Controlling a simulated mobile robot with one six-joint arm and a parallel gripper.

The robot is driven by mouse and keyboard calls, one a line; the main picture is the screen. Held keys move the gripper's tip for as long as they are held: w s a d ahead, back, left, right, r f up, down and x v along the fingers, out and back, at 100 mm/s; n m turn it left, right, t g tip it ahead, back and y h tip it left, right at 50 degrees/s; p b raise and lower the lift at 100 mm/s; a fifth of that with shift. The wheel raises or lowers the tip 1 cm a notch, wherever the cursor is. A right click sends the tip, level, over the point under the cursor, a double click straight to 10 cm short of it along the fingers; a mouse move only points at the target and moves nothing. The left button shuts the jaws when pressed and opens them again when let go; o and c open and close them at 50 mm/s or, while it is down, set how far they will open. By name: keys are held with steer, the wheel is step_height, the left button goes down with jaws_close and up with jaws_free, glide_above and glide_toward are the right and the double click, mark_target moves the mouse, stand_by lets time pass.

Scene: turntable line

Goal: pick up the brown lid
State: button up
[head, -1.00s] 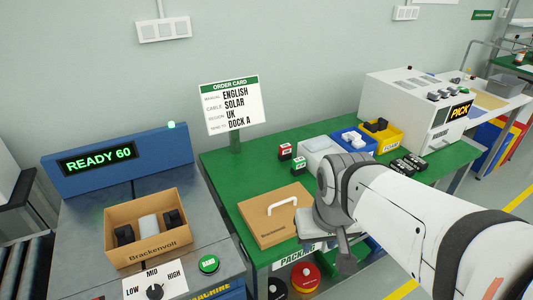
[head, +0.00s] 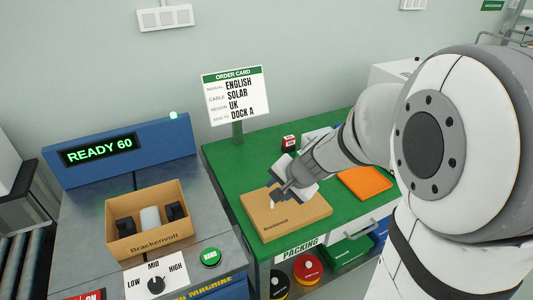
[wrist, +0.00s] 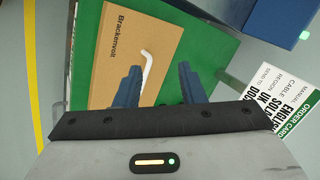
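The brown lid (head: 298,218), marked Brackenvolt, lies flat on the green packing table. Its white handle (head: 277,204) is partly hidden behind my gripper in the head view. My gripper (head: 279,190) is over the lid, pointing down at the handle. In the wrist view the lid (wrist: 112,68) lies beyond my two blue fingers (wrist: 158,78), which stand apart. The white handle (wrist: 148,69) shows between them, nearer the left finger. I cannot tell whether a finger touches it.
An open Brackenvolt box (head: 150,247) with items in it stands on the grey turntable at the left. An order card (head: 237,97) stands behind the lid. An orange flat item (head: 366,182) lies right of the lid. My arm hides the table's right part.

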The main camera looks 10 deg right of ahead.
steer(key=w+d+f+m+h, duration=0.1)
steer(key=w+d+f+m, duration=0.3)
steer(key=w+f+m, duration=0.15)
steer(key=b, duration=0.4)
glide_above(283, 207)
steer(key=shift+t, duration=0.4)
step_height(283, 207, down, 8)
steer(key=shift+r, duration=0.3)
steer(key=shift+c, duration=0.3)
jaws_close()
